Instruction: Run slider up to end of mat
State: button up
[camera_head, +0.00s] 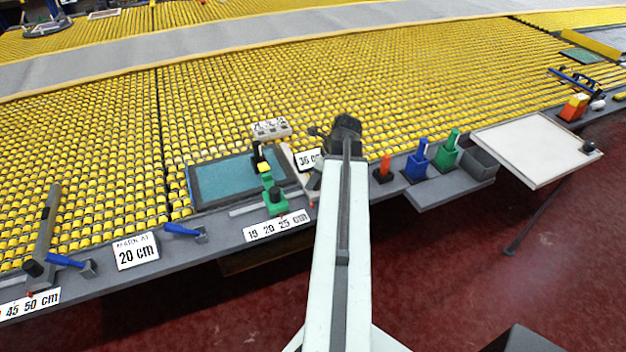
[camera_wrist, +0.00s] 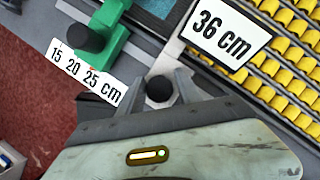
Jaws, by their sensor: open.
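A green slider (camera_head: 271,193) with a black knob sits on a grey rail at the table's front edge, beside the teal mat (camera_head: 215,180) with a dark border. The green slider also shows at the upper left of the wrist view (camera_wrist: 118,42). A second black knob (camera_wrist: 159,89) stands on a pale metal piece by the 36 cm sign (camera_wrist: 224,36). My gripper (camera_wrist: 166,86) is open, its grey fingers around or just above this second knob; I cannot tell whether they touch it. In the head view my arm hides much of this spot.
A 15 20 25 cm label (camera_head: 278,226) lies in front of the green slider. Blue (camera_head: 417,163) and green (camera_head: 447,153) holders stand right of my arm, with a white board (camera_head: 535,150) beyond. Yellow rollers (camera_head: 400,85) cover the table behind.

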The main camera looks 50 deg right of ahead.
jog(key=shift+o, duration=0.5)
jog(key=shift+s+d, duration=0.1)
jog(key=p+v, duration=0.7)
jog(key=shift+r, duration=0.35)
jog(key=shift+s, duration=0.15)
